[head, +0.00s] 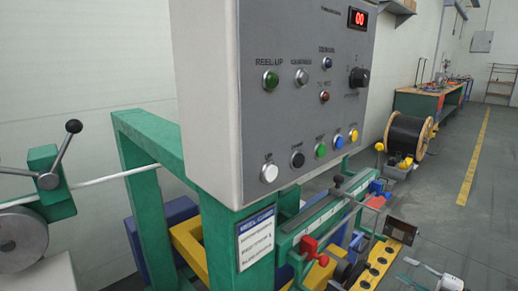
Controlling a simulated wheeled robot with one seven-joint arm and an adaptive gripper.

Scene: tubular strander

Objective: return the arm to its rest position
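My gripper does not show clearly anywhere in the head view, and I cannot see my arm's pose. A grey control panel (300,125) fills the upper middle, close in front. It carries a red display reading 00 (358,18), a green button (270,81) under a REEL UP label, a black knob (358,77) and a row of coloured buttons. Small pale parts at the bottom right edge are too cut off to identify.
A green frame (150,130) stands under and left of the panel. A lever with ball ends (68,145) is at the left. A cable reel (405,127) and a workbench (425,102) stand farther right. The floor by the yellow line (474,160) is clear.

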